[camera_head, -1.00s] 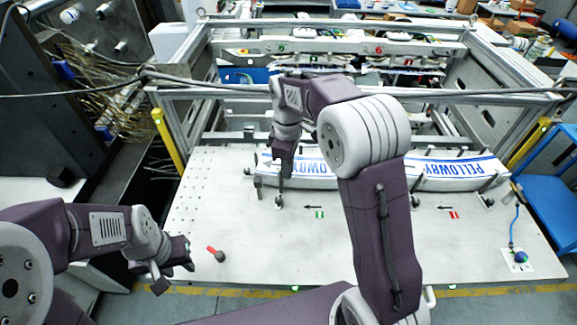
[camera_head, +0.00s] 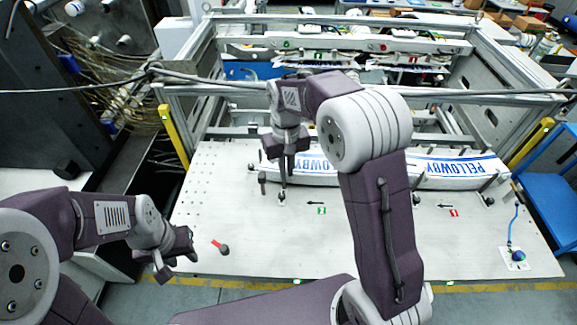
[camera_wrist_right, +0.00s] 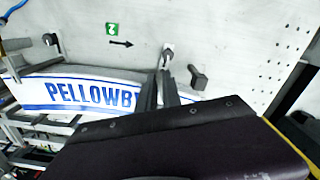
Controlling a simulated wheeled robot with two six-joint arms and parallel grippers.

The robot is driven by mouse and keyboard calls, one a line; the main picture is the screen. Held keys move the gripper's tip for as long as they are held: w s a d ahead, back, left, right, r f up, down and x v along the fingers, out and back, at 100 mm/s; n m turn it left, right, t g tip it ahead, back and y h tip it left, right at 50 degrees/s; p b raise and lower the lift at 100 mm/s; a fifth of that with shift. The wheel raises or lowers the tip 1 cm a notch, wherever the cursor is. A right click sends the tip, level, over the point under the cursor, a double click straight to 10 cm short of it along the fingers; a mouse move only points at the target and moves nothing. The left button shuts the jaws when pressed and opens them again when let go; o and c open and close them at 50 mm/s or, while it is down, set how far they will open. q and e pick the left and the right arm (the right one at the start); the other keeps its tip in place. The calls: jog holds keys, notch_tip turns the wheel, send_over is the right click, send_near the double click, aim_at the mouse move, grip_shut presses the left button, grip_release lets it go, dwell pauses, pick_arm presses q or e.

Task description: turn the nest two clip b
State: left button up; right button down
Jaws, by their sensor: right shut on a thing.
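A dark clip (camera_head: 282,196) on a small pale base stands in front of the left white label strip (camera_head: 318,171), beside a green marker (camera_head: 321,211) and a black arrow. My right gripper (camera_head: 285,172) points down at this clip and is shut on it. In the right wrist view the gripper fingers (camera_wrist_right: 160,92) reach to the clip (camera_wrist_right: 167,55), with blue "PELLOWB" lettering on the strip (camera_wrist_right: 90,93) beside them. The exact finger contact is partly hidden. My left gripper (camera_head: 178,258) is empty off the plate's left front, its fingers apart.
A second strip (camera_head: 455,172) lies at the right, with a red marker (camera_head: 454,213) before it. A dark post (camera_head: 262,181) stands left of the clip. The plate's (camera_head: 350,257) front middle is clear.

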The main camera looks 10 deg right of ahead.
jog(key=m, duration=0.2)
jog(key=a+m+p, duration=0.1)
jog(key=m, duration=0.2)
jog(key=shift+f, duration=0.15)
jog(key=shift+m, duration=0.4)
jog(key=c, duration=1.6)
grip_release()
jog(key=shift+o, duration=0.4)
jog(key=shift+w, duration=0.2)
notch_tip(320, 180, up, 9)
jog(key=b, duration=0.1)
